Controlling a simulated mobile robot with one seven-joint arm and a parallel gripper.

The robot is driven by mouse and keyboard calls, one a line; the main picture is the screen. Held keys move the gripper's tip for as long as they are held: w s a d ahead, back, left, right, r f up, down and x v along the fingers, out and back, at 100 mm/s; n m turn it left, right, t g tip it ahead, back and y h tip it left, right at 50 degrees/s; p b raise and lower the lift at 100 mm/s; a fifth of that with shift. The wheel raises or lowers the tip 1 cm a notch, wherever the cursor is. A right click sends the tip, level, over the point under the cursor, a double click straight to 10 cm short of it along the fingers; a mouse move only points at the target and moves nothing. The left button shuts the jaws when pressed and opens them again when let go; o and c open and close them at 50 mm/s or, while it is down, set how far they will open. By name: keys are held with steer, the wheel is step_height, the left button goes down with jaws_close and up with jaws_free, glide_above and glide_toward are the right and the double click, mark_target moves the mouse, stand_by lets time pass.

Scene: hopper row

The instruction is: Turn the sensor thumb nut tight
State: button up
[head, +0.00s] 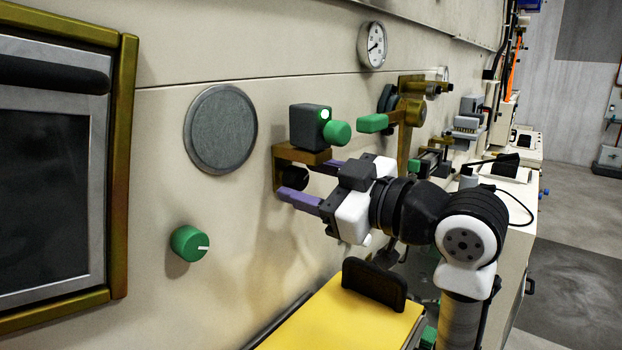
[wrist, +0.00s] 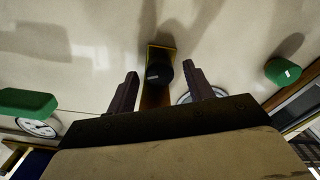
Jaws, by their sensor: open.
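The dark sensor thumb nut (head: 295,179) sits under a brass bracket (head: 302,155) on the cream wall panel. A dark grey sensor box (head: 308,127) with a lit green lamp and a green knob stands on the bracket. My gripper (head: 291,180) is open, with one purple finger on each side of the nut. In the wrist view the nut (wrist: 158,74) shows between the two fingertips (wrist: 160,69), with a visible gap on each side. The nut's far side is hidden.
A green dial (head: 189,243) and a round grey plate (head: 221,129) are on the wall to the left. A gauge (head: 372,45) is above. A brass fitting with a green handle (head: 373,123) juts out right of the sensor. A yellow surface (head: 345,318) lies below my arm.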

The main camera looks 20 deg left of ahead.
steer(key=shift+c, duration=0.4)
steer(key=c, duration=0.9)
steer(key=shift+m, duration=0.4)
steer(key=m+p, duration=0.1)
steer(key=m, duration=0.3)
steer(key=shift+r+m, duration=0.1)
steer(key=shift+m, duration=0.2)
steer(key=m+p, duration=0.2)
steer(key=m, duration=0.2)
steer(key=shift+m, duration=0.4)
steer(key=shift+p, duration=0.3)
steer(key=shift+w, duration=0.1)
steer(key=o, duration=1)
